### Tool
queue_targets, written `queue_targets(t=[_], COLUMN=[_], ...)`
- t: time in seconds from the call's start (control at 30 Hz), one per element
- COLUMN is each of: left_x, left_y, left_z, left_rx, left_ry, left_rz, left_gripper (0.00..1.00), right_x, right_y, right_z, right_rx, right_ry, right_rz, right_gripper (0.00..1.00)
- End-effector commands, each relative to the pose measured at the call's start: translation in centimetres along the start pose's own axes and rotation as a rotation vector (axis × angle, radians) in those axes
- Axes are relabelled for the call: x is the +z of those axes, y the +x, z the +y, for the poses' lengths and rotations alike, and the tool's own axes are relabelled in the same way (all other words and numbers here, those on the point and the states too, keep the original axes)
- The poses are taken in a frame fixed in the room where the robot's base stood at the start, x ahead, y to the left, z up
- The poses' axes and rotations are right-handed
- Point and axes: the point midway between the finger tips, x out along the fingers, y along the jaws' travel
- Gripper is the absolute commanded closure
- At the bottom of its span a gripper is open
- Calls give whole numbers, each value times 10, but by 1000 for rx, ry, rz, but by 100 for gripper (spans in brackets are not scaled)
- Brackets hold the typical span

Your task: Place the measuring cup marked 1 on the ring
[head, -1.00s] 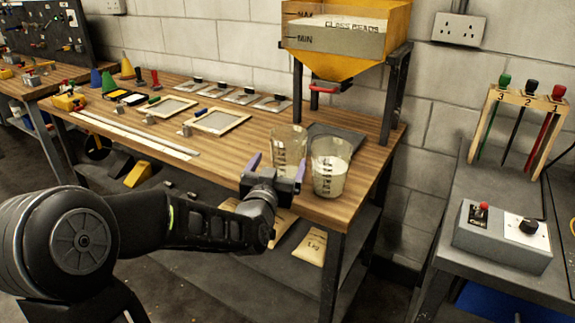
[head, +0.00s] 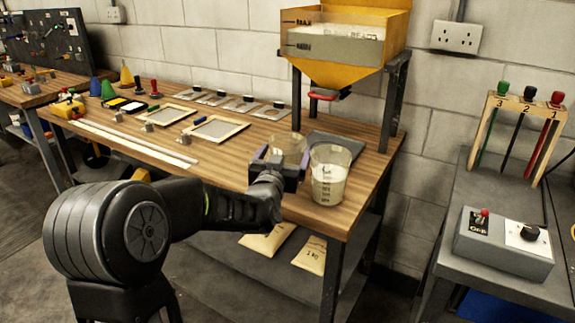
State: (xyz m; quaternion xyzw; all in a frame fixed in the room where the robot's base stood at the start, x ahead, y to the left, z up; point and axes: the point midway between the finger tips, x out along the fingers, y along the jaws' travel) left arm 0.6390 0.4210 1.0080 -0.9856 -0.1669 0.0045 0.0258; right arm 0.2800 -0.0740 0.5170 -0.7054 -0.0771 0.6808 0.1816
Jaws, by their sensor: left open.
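Two clear measuring cups with dark scales stand near the right end of the wooden bench. The left cup (head: 289,147) is behind my left gripper (head: 281,160), which is open with its purple fingers to either side of the cup's lower part. I cannot tell if they touch it. The right cup (head: 329,174) holds pale material and stands just right of the gripper. I cannot read a 1 on either cup. No ring can be made out clearly. My right gripper is out of view.
A yellow hopper (head: 343,60) on dark posts stands over a dark tray (head: 337,147) behind the cups. A control box (head: 503,245) and rack (head: 519,130) stand on the right table.

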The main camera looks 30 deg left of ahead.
Motion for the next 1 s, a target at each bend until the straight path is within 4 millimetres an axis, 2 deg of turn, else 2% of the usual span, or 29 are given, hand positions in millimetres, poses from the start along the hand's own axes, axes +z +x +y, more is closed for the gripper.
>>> queue_targets(t=[0.1,0.47,0.57,0.8,1.0], left_x=[0,0,1,2,2], left_y=[9,12,21,54,62], left_z=[0,0,0,-1,-1], left_rx=[0,0,-1,-1,-1], left_ry=[1,0,2,3,-1], left_rz=[-1,-1,-1,-1,0], left_gripper=[9,9,9,9,9], right_x=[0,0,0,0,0], right_y=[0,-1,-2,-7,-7], right_z=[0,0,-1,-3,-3], right_rx=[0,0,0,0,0], right_ry=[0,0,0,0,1], right_rz=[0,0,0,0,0], right_gripper=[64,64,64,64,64])
